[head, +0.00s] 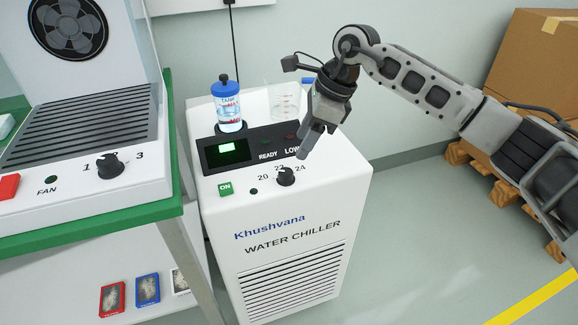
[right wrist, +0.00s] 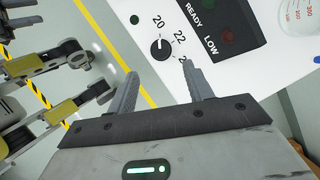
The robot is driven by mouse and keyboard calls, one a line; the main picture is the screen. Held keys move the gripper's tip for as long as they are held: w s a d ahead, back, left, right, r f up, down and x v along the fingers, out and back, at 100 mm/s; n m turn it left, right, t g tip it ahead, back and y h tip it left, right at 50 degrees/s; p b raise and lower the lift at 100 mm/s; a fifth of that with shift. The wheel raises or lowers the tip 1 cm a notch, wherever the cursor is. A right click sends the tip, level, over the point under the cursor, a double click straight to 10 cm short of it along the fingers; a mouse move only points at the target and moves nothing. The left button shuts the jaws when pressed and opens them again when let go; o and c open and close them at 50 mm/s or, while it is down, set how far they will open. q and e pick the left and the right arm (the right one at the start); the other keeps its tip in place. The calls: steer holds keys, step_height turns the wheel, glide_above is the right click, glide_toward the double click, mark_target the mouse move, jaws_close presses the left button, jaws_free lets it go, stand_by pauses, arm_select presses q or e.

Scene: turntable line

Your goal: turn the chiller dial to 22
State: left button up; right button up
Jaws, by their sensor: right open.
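The chiller dial (head: 286,176) is a round black knob on the sloped front panel of the white water chiller (head: 300,215), with the marks 20, 22 and 24 around it. In the right wrist view the dial (right wrist: 161,49) shows a white pointer line that looks turned toward 20. My right gripper (head: 308,148) is open and empty, above and slightly right of the dial in the head view. In the right wrist view its two fingers (right wrist: 161,74) stand apart, with the dial beyond the gap and not touched.
A blue-capped bottle (head: 228,105) and a clear beaker (head: 284,102) stand on the chiller top. The panel has a lit green display (head: 227,150) and a green ON switch (head: 225,188). A green-edged bench with a fan unit (head: 85,110) is close at left. Cardboard boxes (head: 535,60) are at right.

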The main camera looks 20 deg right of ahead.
mark_target(286, 171)
steer(key=x, duration=0.8)
steer(key=shift+f, duration=0.25)
steer(key=c, duration=1)
